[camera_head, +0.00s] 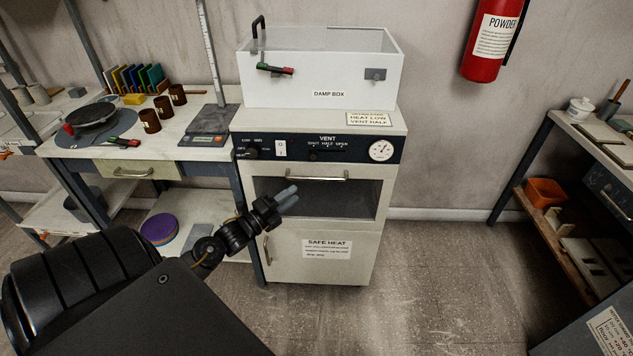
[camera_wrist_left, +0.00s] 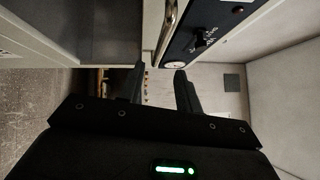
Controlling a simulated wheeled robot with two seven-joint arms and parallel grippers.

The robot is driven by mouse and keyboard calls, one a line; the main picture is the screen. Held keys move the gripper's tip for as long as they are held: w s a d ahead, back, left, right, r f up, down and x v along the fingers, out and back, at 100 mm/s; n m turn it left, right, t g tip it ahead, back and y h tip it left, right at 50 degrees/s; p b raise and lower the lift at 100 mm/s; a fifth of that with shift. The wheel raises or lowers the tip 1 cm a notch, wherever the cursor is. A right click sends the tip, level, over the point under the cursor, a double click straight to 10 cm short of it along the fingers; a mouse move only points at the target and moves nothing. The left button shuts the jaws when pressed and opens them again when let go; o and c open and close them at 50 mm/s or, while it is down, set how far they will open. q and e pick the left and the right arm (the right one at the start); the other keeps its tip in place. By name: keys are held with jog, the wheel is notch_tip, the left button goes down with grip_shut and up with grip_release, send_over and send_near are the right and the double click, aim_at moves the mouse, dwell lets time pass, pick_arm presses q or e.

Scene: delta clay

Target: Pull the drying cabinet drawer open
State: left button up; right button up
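The white drying cabinet (camera_head: 393,190) stands at the middle of the head view. Its drawer (camera_head: 345,200) has a dark window front and a horizontal metal bar handle (camera_head: 318,177) along the top, and it looks shut. My left gripper (camera_head: 289,195) is in front of the drawer, a little below and left of the handle's middle. In the left wrist view the gripper (camera_wrist_left: 160,75) is open, its two dark fingers apart with nothing between them. The handle (camera_wrist_left: 168,25) shows there as a silver bar beyond the fingertips; I see no contact. My right gripper is not in view.
A control panel (camera_head: 345,150) with knobs and a dial sits above the drawer. A lower door (camera_head: 322,265) is beneath it. A white damp box (camera_head: 320,75) stands on top. A workbench (camera_head: 75,150) is at left and shelving (camera_head: 545,150) at right. The floor (camera_head: 440,290) right of the cabinet is clear.

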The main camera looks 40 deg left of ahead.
aim_at(317, 179)
pick_arm(q)
jog(key=w, duration=0.3)
jog(key=w+d+r, duration=0.1)
jog(key=w, duration=0.3)
jog(key=w+p, duration=0.1)
jog(key=w, duration=0.2)
jog(key=shift+w+d+r, duration=0.15)
jog(key=shift+w+d, duration=0.05)
jog(key=shift+d, duration=0.05)
grip_shut()
jog(key=shift+d, duration=0.1)
